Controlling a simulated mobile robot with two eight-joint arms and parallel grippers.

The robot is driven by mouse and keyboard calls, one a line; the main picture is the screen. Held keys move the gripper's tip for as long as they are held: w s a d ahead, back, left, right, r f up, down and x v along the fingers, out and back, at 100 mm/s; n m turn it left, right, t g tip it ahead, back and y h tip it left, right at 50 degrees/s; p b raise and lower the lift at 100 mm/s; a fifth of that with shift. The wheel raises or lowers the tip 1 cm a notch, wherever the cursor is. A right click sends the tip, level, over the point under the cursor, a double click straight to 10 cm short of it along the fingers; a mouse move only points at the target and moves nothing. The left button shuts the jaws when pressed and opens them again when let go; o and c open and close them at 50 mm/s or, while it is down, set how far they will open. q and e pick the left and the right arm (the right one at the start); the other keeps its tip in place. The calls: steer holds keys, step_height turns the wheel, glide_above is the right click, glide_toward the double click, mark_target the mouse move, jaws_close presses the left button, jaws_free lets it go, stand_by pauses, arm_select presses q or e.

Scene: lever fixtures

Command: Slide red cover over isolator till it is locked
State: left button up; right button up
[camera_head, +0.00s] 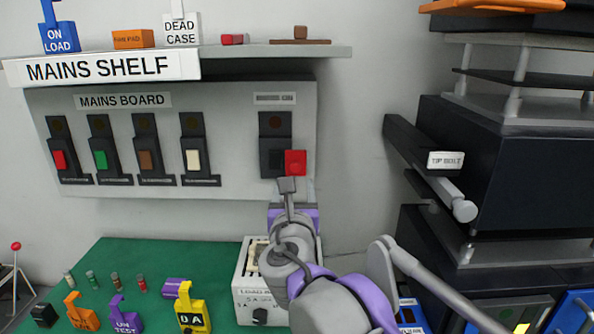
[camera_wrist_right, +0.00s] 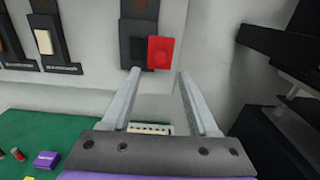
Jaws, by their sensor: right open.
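The red cover (camera_head: 295,162) is a small square block at the lower right of the rightmost isolator (camera_head: 275,130) on the mains board. In the right wrist view the red cover (camera_wrist_right: 160,52) sits beside the dark lower part of the isolator (camera_wrist_right: 138,28), offset to its right. My right gripper (camera_head: 288,186) is just below the cover in the head view. In the wrist view its fingers (camera_wrist_right: 159,74) are open and empty, with the cover showing between and beyond the tips. I cannot tell the exact gap. My left gripper is not in view.
Several other isolators with coloured levers, one of them white (camera_head: 193,160), line the board (camera_head: 230,185) to the left. The mains shelf (camera_head: 270,50) juts out above. A dark rack (camera_head: 490,150) with a bolt handle (camera_head: 464,210) stands right. A green mat (camera_head: 130,260) holds tags below.

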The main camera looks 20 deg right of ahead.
mark_target(296, 168)
steer(key=x, duration=0.9)
steer(key=shift+f, duration=0.15)
jaws_close()
stand_by(1.0)
